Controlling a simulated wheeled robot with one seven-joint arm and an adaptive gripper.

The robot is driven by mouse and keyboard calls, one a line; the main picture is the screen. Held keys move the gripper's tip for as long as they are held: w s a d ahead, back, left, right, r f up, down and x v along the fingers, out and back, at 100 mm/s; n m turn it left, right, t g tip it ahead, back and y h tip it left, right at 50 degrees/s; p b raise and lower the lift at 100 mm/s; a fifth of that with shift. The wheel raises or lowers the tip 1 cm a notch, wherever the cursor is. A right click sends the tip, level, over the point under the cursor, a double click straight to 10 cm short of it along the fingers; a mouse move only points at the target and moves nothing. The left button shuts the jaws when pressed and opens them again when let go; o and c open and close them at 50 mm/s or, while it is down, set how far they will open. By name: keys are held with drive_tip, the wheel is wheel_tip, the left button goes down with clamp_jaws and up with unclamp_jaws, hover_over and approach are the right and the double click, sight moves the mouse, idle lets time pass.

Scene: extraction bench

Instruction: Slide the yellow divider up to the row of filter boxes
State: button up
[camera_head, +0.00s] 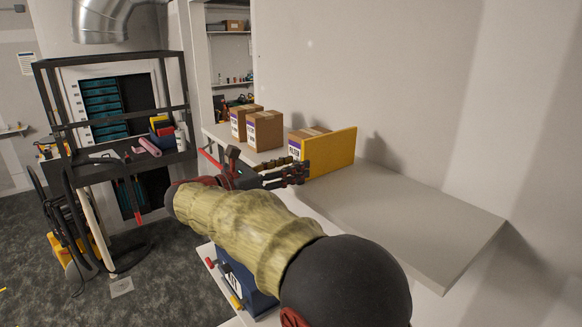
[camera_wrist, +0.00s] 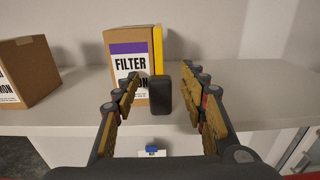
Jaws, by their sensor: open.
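The yellow divider (camera_head: 333,153) stands upright on the shelf, at the near end of the row of filter boxes. In the wrist view its narrow edge (camera_wrist: 158,48) shows just right of the closest filter box (camera_wrist: 128,66); whether they touch, I cannot tell. That box (camera_head: 296,146) is partly hidden by the divider in the head view. Two more filter boxes (camera_head: 265,130) (camera_head: 238,123) stand further along. My gripper (camera_head: 290,170) is open at the shelf's front edge, its fingers spread before the box and divider edge. A dark upright block (camera_wrist: 160,95) shows between the fingers.
The shelf (camera_head: 425,215) is bare to the right of the divider, with a wall behind it. A blue bin (camera_head: 245,284) sits below my arm. A black-framed cart (camera_head: 165,160) with small items stands at the left.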

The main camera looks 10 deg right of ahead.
drive_tip(key=v, duration=1.2)
